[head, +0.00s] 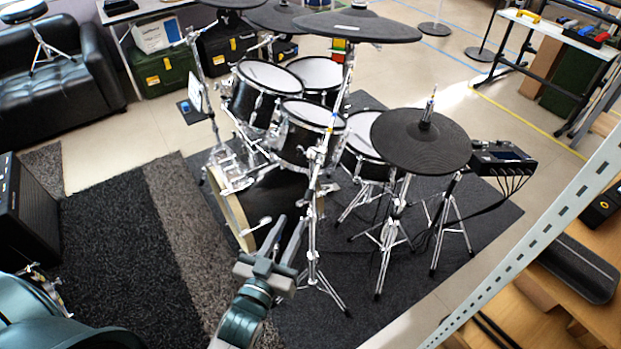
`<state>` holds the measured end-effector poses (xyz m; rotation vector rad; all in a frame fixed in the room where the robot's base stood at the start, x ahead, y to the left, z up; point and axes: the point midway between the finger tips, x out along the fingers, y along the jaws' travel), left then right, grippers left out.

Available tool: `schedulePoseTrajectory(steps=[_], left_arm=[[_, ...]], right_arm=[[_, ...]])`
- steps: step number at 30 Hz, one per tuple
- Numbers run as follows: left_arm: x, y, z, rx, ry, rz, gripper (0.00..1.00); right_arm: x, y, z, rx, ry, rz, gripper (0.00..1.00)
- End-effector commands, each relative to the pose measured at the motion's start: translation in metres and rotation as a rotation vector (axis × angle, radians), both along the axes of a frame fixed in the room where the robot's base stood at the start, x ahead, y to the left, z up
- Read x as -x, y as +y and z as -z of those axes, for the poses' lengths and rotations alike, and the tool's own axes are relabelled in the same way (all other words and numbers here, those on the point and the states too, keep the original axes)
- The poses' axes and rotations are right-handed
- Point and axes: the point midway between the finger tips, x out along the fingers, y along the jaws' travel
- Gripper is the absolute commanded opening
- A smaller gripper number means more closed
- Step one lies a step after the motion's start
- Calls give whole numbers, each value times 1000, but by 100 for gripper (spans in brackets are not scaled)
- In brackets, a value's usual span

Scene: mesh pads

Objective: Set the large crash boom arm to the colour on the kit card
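A black electronic drum kit stands on a dark mat (480,240). The large dark cymbal pad (357,26) at the top looks like the large crash. A chrome stand (313,225) rises below it, and its thin boom arm (347,85) runs up towards the pad. A small multicoloured block (340,48) shows just under the pad; I cannot tell whether it belongs to the stand. A pale card-like panel (196,90) stands at the kit's left, its face unreadable. My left gripper (283,238) is open and empty, left of the stand's lower part. My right gripper is not in view.
A round black cymbal pad (420,140) and a drum module (502,157) are at the kit's right. Stand legs spread over the mat. A perforated metal rail (545,235) crosses the lower right. The dark rug (120,250) at left is clear.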

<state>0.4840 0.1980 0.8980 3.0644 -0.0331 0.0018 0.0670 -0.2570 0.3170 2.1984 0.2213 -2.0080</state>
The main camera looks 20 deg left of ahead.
Motion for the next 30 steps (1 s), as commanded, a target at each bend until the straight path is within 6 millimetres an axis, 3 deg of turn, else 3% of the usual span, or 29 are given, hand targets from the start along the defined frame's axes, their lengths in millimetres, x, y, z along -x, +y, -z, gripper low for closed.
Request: schedulePoseTrajectory(steps=[14, 20, 30], left_arm=[[-12, -1, 0, 0, 1, 1, 28], [-36, -1, -1, 0, 1, 1, 28], [-93, -3, -2, 0, 1, 1, 28]], right_arm=[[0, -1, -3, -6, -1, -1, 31], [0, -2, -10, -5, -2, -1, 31], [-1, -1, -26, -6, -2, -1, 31]])
